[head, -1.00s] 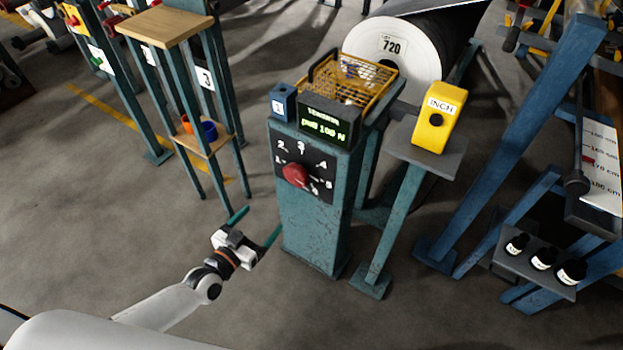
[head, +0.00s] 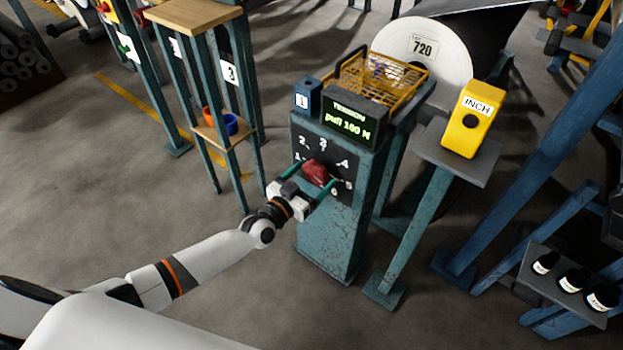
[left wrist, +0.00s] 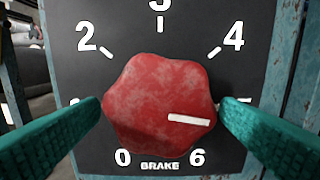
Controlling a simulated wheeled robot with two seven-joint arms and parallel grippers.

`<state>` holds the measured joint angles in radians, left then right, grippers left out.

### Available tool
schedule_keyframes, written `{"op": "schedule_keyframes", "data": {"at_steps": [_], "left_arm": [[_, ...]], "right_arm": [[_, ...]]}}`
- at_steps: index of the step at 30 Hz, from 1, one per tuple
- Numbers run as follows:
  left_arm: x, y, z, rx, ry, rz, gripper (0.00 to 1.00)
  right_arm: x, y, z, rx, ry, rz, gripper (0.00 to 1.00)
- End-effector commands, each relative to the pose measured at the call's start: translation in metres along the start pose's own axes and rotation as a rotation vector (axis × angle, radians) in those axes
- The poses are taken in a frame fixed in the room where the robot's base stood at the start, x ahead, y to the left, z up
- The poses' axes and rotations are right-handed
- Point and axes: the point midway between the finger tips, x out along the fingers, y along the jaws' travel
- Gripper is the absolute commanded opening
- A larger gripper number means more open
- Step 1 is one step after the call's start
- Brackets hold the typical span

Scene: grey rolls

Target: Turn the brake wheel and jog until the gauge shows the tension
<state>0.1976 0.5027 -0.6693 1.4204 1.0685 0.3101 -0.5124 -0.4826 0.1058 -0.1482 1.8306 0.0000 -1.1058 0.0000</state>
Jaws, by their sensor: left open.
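The red brake wheel (head: 315,173) sits on a dark dial plate (head: 340,160) numbered 0 to 6 on a teal post. In the left wrist view the wheel (left wrist: 158,95) fills the middle, and its white pointer mark (left wrist: 189,119) points right, a little below the 5 position. My left gripper (head: 309,187) is open, its teal fingers on either side of the wheel. Whether they touch it, I cannot tell. The tension gauge (head: 348,120) reads "TENSION" and what looks like "pull 100 N". The yellow INCH box (head: 471,119) with a black button stands on a stand to the right. My right gripper is out of view.
A yellow wire basket (head: 385,75) and a blue block marked 1 (head: 306,95) sit atop the post. A large roll labelled 720 (head: 424,48) is behind. Black bottles (head: 571,280) stand on a shelf at right. A wooden-topped rack (head: 193,14) stands left.

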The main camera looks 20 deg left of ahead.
Motion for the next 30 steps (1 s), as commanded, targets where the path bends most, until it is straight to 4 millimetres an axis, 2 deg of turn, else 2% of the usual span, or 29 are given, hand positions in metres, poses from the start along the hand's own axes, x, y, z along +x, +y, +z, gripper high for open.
{"op": "schedule_keyframes", "data": {"at_steps": [9,15,18,23,30], "left_arm": [[0.0027,-0.0004,0.0001,-0.001,0.0,0.0,0.86],[0.0026,-0.0003,0.0002,-0.001,0.0,0.0,0.54],[0.0025,-0.0003,0.0001,-0.001,0.0,0.0,0.42],[0.0025,-0.0005,0.0001,-0.052,-0.001,0.001,0.42],[0.0022,-0.0014,-0.0007,-0.292,-0.001,0.001,0.42]], "right_arm": [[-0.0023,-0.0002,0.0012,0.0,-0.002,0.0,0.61],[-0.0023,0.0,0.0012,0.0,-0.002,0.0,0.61],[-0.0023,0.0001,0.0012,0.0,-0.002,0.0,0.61],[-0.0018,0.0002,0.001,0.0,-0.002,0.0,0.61],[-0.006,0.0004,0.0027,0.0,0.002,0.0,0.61]]}}
